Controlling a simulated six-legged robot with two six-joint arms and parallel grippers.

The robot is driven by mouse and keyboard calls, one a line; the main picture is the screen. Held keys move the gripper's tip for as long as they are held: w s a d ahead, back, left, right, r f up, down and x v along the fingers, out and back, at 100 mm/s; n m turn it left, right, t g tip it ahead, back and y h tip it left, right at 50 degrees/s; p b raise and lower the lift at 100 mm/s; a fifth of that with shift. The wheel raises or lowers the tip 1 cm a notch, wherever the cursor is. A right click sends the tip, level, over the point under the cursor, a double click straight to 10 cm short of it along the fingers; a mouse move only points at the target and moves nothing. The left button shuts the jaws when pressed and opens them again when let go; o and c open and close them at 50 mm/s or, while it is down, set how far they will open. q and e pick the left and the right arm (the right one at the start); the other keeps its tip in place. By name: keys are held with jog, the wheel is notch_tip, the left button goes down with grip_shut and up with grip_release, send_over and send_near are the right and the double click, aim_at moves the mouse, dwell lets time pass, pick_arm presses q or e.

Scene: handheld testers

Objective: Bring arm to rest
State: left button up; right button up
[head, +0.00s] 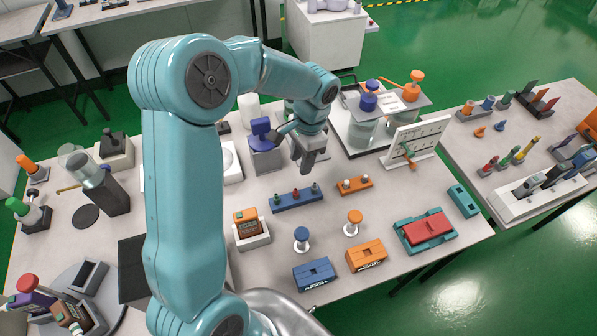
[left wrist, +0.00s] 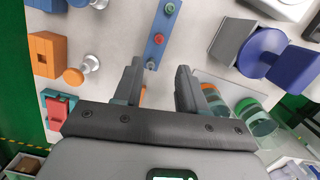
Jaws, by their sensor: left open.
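My left arm rises across the middle of the head view and bends over the table. My left gripper (head: 308,165) points down above the table, behind the blue peg strip (head: 297,199). In the left wrist view the two fingers of the gripper (left wrist: 158,78) stand apart with nothing held between them. The blue strip (left wrist: 160,30) shows beyond the fingers, apart from them. My right gripper is in neither view. The arm hides part of the table's left-centre.
The grey table carries an orange tester (head: 247,222) in a white cradle, blue (head: 315,273) and orange (head: 366,255) blocks, a red device (head: 425,226) in a teal tray, and glass jars (head: 362,130) near the gripper. A second table stands right, with green floor between.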

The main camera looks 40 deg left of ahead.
pick_arm(q)
jog(key=shift+r, duration=0.6)
